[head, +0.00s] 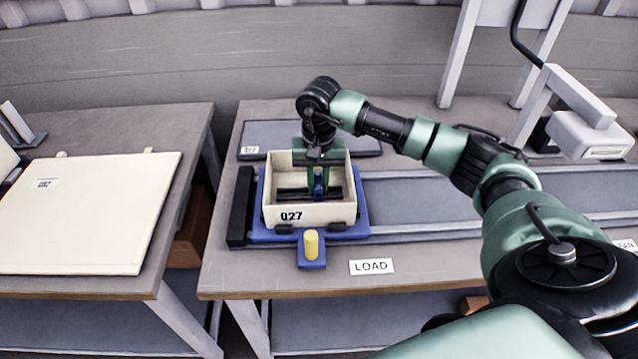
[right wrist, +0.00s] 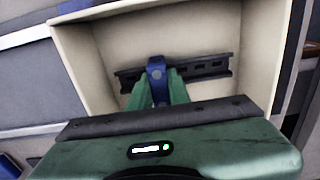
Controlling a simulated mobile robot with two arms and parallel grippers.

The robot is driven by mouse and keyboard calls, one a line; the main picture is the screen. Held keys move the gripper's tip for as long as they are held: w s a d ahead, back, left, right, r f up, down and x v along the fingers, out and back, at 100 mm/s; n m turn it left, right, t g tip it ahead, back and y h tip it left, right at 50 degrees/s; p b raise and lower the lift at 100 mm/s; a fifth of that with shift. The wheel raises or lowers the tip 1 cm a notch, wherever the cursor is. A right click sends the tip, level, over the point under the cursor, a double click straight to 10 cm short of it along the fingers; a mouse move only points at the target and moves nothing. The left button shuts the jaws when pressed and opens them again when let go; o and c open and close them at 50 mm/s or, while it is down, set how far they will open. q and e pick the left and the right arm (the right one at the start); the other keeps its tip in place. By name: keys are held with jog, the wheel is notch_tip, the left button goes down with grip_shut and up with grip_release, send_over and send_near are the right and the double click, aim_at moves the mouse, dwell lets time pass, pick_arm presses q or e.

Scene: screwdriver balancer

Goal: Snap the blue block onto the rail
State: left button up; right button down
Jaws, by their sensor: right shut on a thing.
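A cream box (head: 306,214) marked 027 stands open-topped on the right-hand bench. A dark slotted rail (head: 291,193) runs across the inside of the box; it also shows in the right wrist view (right wrist: 208,67). My right gripper (head: 319,190) reaches down into the box from above. Its green fingers (right wrist: 158,92) are shut on the blue block (right wrist: 156,73). In the right wrist view the block overlaps the rail, left of its middle. I cannot tell whether it is seated on it. My left gripper is not in view.
The box sits on a blue carrier (head: 362,228) with a yellow knob (head: 312,244) in front. A LOAD label (head: 372,267) lies on the bench edge. A cream panel (head: 95,215) lies on the left bench. A grey scanner-like device (head: 590,135) stands at right.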

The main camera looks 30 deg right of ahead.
jog(key=shift+s+a+f, duration=0.15)
jog(key=shift+s+f, duration=0.05)
jog(key=shift+f, duration=0.25)
jog(key=shift+s+a+f, duration=0.1)
jog(key=shift+s+f, duration=0.1)
jog(key=shift+f, duration=0.25)
jog(key=c, duration=1.4)
grip_release()
jog(key=shift+o, duration=0.7)
jog(key=shift+w+a, duration=0.15)
jog(key=shift+d+g, duration=0.2)
jog(key=shift+g, duration=0.1)
jog(key=shift+r, duration=0.25)
jog(key=r, duration=0.3)
jog(key=r+b, duration=0.1)
jog(key=r, duration=0.5)
jog(key=shift+w+a+b, duration=0.1)
jog(key=shift+w+b, duration=0.2)
jog(key=shift+b, duration=0.05)
